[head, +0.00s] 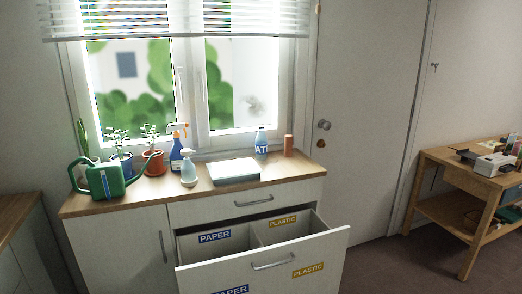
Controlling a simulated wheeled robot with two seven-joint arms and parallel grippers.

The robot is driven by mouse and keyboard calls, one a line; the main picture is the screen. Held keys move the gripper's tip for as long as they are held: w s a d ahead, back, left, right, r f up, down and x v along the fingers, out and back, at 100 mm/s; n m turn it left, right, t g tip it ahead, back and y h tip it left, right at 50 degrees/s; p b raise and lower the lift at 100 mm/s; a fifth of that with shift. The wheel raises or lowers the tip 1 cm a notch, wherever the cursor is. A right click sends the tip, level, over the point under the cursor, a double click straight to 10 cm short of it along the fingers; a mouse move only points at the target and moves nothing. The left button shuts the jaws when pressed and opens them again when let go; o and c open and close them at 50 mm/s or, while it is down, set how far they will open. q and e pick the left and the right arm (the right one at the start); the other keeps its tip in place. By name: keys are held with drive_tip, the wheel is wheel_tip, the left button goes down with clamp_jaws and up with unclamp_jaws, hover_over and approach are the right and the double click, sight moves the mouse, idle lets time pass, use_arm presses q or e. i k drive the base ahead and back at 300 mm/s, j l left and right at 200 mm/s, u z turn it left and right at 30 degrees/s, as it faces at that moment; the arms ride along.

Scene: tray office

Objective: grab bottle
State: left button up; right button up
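A blue water bottle (261,143) with white lettering stands upright on the wooden cabinet top (290,170) below the window, right of centre. Neither of my grippers is in the head view.
An orange-brown cylinder (288,145), a pale flat tray (235,172), a green watering can (104,180) and potted plants share the cabinet top. Below, an open drawer (262,262) with PAPER and PLASTIC labels juts forward. A wooden table (440,157) stands at the right.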

sight(261, 139)
drive_tip(key=i+l, duration=0.2)
drive_tip(key=l, duration=0.2)
drive_tip(key=i+l+u, duration=0.15)
drive_tip(key=i+l, duration=0.3)
drive_tip(key=l, duration=0.3)
drive_tip(key=i+l+u, duration=0.15)
drive_tip(key=l, duration=0.25)
drive_tip(key=i+l, duration=0.25)
drive_tip(key=l, duration=0.2)
drive_tip(key=i+l+u, duration=0.15)
drive_tip(key=l, duration=0.25)
drive_tip(key=i+l, duration=0.2)
drive_tip(key=l, duration=0.25)
drive_tip(key=i+l+u, duration=0.15)
drive_tip(key=l, duration=0.3)
